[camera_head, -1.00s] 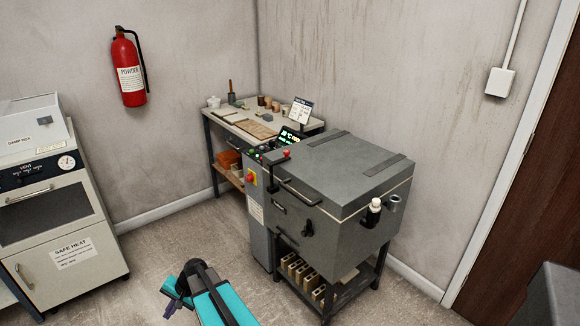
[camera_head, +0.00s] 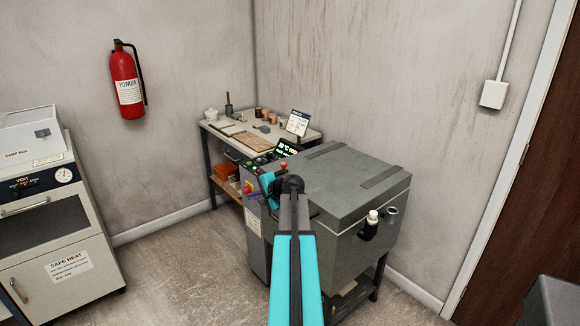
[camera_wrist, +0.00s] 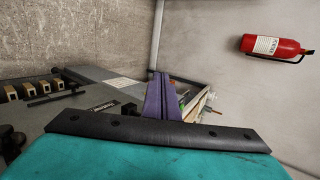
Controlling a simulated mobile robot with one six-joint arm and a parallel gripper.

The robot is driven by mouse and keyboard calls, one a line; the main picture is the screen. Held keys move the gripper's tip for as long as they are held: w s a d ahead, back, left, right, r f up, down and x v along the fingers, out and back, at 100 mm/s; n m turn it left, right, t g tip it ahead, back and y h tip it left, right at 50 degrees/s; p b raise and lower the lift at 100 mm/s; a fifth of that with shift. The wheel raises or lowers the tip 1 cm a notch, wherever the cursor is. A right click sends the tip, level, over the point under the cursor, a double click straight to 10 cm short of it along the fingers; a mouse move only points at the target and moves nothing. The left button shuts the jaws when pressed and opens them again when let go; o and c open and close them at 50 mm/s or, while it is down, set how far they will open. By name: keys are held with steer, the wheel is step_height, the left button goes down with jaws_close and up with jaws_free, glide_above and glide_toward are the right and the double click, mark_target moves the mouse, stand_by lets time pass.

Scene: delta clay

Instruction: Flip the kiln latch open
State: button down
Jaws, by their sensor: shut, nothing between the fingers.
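The kiln (camera_head: 345,180) is a grey box on a dark stand, with a flat lid that is down. Its front is largely hidden behind my arm in the head view, and the latch there is covered. In the wrist view the kiln front (camera_wrist: 75,122) lies at left, turned sideways, with a small nameplate (camera_wrist: 104,106). A dark rounded part (camera_wrist: 10,140) at the left edge may be the latch; I cannot be sure. My gripper (camera_wrist: 160,82) has purple fingers, shut and empty, beside the kiln front. I cannot tell whether they touch anything.
A control box with a red-yellow switch (camera_head: 249,187) stands left of the kiln. A workbench (camera_head: 285,140) with pots is behind it. A white cabinet (camera_head: 60,235) is at left, and a red extinguisher (camera_head: 127,82) hangs on the wall. The floor between is clear.

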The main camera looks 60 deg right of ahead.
steer(key=s+d+r+m+h, duration=0.1)
steer(key=s+d+r, duration=0.4)
steer(key=s, duration=0.3)
steer(key=s+d+r+m+h, duration=0.1)
steer(key=s+d+r+h, duration=0.1)
steer(key=s+d+r, duration=0.3)
steer(key=s+d, duration=0.2)
steer(key=d, duration=0.1)
steer(key=shift+s+d+r+h, duration=0.2)
steer(key=shift+s+r+h, duration=0.1)
steer(key=shift+s+r, duration=0.1)
steer(key=shift+w+d, duration=0.1)
steer(key=shift+w, duration=0.05)
steer(key=p, duration=0.3)
glide_toward(285, 166)
steer(key=x, duration=0.4)
steer(key=shift+s+d+f, duration=0.1)
steer(key=shift+s+f, duration=0.1)
steer(key=shift+s, duration=0.05)
steer(key=shift+w+d+f, duration=0.15)
steer(key=shift+w+d, duration=0.05)
steer(key=shift+w, duration=0.3)
steer(key=shift+w+d+f, duration=0.1)
steer(key=shift+w+d, duration=0.1)
steer(key=shift+w, duration=0.25)
